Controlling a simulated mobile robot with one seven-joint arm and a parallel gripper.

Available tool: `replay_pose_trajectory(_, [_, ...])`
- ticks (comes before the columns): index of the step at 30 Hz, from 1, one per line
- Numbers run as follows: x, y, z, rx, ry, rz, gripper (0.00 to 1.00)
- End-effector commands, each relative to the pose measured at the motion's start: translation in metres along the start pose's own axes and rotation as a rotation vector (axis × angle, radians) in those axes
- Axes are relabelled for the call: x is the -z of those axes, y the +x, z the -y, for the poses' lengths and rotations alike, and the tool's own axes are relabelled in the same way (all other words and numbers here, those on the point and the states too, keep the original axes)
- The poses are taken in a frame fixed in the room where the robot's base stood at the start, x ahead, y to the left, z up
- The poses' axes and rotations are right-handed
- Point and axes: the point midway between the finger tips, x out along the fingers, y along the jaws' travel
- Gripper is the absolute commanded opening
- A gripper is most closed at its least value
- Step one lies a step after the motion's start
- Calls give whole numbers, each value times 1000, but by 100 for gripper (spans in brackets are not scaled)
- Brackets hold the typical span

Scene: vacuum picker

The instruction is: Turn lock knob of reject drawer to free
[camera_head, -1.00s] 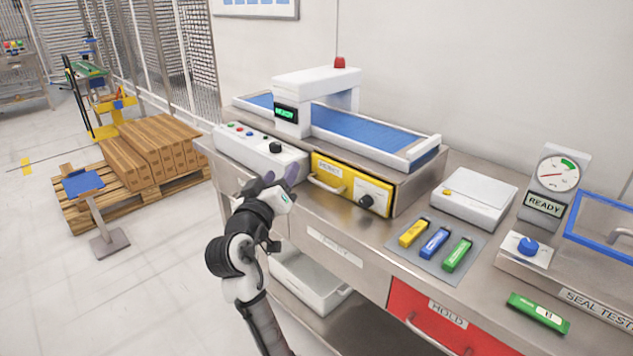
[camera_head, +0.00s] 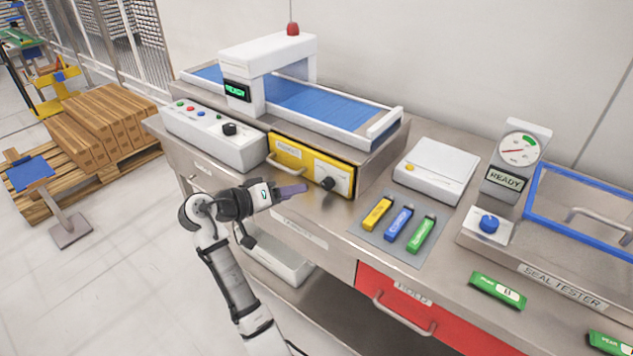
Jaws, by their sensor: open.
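The reject drawer (camera_head: 288,153) has a yellow front and sits under the blue conveyor, shut as far as I can see. Its pale handle bar (camera_head: 284,165) is on the left part of the front. The black lock knob (camera_head: 328,184) is on a light plate at the right part; its marks are too small to read. My gripper (camera_head: 302,190) is in front of the drawer, its purple-grey fingers pointing right, a little left of the knob and apparently apart from it. It is open, with nothing seen between the fingers.
A control box (camera_head: 212,136) with buttons and a black knob stands left of the drawer. Yellow, blue and green packs (camera_head: 399,222) lie on a grey mat to the right. The red hold drawer (camera_head: 385,300) is below the bench top.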

Motion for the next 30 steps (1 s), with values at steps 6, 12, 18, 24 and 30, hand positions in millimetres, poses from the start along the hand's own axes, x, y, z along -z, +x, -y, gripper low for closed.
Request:
replay_pose_trajectory(6, [1, 47, -3, -2, 0, 3, 50])
replay_pose_trajectory(12, [1, 78, -2, -1, 0, 1, 50])
replay_pose_trajectory(18, [0, 91, 0, 2, 0, -1, 50])
replay_pose_trajectory(24, [0, 92, 0, 2, 1, -2, 50])
replay_pose_trajectory(30, [0, 91, 0, 2, 1, -2, 33])
